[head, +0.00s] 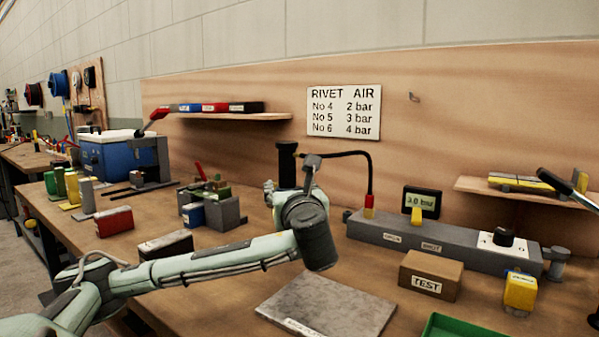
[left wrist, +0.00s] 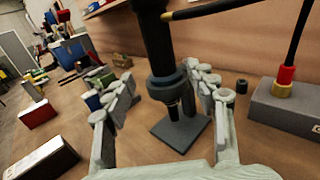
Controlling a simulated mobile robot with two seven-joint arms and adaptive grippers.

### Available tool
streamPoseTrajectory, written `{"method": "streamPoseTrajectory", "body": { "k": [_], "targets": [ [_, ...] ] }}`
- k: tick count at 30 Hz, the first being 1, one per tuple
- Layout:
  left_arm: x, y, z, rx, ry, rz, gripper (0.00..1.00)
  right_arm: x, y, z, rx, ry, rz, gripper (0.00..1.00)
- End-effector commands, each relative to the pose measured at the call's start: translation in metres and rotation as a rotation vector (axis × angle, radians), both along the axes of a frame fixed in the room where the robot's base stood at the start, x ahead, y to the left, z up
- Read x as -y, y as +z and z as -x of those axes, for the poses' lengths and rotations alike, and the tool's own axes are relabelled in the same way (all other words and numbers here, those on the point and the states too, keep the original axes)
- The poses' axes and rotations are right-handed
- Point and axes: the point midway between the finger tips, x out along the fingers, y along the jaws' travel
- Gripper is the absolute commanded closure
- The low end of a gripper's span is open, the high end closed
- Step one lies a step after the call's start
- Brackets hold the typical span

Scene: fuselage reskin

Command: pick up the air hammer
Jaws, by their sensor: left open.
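The air hammer (left wrist: 163,62) is a dark upright cylinder with a collar and a narrow lower end, above a grey square base plate (left wrist: 182,132) on the bench. A hose meets its upper part. In the head view, the dark top of the air hammer (head: 287,158) shows behind my left wrist, and its lower part is hidden. My left gripper (left wrist: 160,76) is open, with one finger on each side of the hammer. Whether the fingers touch it is not clear. In the head view my left gripper (head: 272,190) is partly hidden by my wrist. My right gripper is not in view.
A black hose (head: 370,172) rises from the grey manifold (head: 430,243) at the right. A TEST block (head: 430,276), a grey plate (head: 328,306) and a green tray (head: 462,328) lie in front. Small vises and boxes (head: 114,221) stand to the left.

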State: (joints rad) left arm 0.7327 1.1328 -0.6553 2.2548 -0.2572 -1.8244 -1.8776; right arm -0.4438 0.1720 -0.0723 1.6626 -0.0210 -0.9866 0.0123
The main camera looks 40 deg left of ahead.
Motion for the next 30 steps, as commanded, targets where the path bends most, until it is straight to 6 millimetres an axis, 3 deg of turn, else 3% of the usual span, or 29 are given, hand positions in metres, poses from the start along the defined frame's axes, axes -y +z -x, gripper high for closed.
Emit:
{"method": "streamPoseTrajectory", "body": {
  "k": [6,15,23,30],
  "targets": [
    [-0.019,-0.001,-0.017,-0.001,0.003,0.0,0.43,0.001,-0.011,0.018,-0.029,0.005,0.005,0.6],
    [-0.048,-0.004,-0.045,-0.001,0.002,0.001,0.43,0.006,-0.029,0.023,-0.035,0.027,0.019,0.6],
    [-0.05,-0.005,-0.048,-0.001,0.0,0.001,0.43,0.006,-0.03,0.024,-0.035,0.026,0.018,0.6],
    [-0.05,-0.005,-0.048,-0.001,0.0,0.001,0.71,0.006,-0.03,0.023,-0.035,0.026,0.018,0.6]
  ]
}}
